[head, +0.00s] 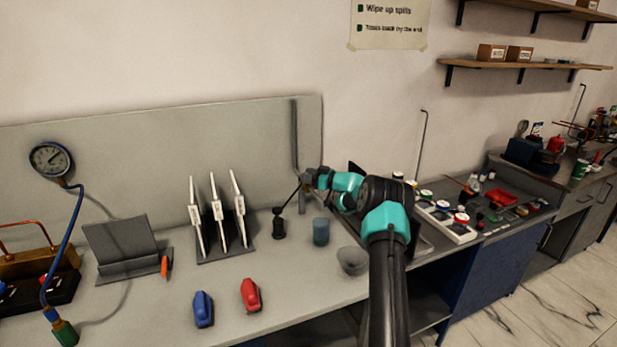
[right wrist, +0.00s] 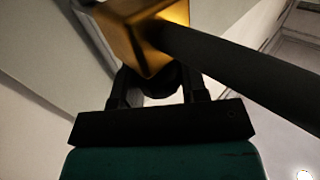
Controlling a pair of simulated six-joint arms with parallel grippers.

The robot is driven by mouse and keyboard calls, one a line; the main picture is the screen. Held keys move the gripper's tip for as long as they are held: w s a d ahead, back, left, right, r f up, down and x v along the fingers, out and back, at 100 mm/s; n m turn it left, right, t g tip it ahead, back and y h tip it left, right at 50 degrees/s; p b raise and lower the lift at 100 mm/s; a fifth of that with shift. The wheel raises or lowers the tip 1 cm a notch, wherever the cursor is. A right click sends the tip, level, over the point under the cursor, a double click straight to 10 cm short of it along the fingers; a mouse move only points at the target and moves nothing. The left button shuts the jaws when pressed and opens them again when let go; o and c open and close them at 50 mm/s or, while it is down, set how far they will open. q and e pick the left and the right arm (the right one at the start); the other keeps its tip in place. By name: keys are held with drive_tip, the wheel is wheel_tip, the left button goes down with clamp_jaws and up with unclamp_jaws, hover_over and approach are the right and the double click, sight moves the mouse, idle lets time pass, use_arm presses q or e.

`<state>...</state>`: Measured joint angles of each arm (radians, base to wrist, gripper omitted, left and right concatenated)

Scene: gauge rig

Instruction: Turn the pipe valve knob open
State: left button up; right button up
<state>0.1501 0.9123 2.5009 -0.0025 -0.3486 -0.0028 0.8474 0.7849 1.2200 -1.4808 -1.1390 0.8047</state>
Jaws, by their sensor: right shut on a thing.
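A dark grey vertical pipe (head: 295,135) stands against the grey back panel. A brass valve body (right wrist: 145,28) fills the top of the right wrist view, with a thick dark bar (right wrist: 235,60) running from it to the lower right. A dark rounded knob (right wrist: 160,86) shows just below the brass block. My right gripper (right wrist: 161,92) has one finger on each side of this knob and is shut on it. In the head view my right gripper (head: 309,179) is at the pipe; it hides most of the valve. The knob's turn angle cannot be told. My left gripper is out of view.
On the bench are a black stand (head: 278,224), a blue-grey cup (head: 320,232), a grey bowl (head: 352,261), a rack with white cards (head: 218,215), and red (head: 250,294) and blue (head: 203,309) objects. A pressure gauge (head: 50,160) with a blue hose stands left.

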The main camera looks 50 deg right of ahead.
drive_tip(key=shift+y, duration=0.3)
drive_tip(key=o, duration=0.9)
drive_tip(key=shift+o, duration=0.2)
drive_tip(key=shift+s, duration=0.1)
drive_tip(key=v, duration=1.7)
drive_tip(key=shift+r, duration=0.25)
drive_tip(key=shift+d, duration=0.1)
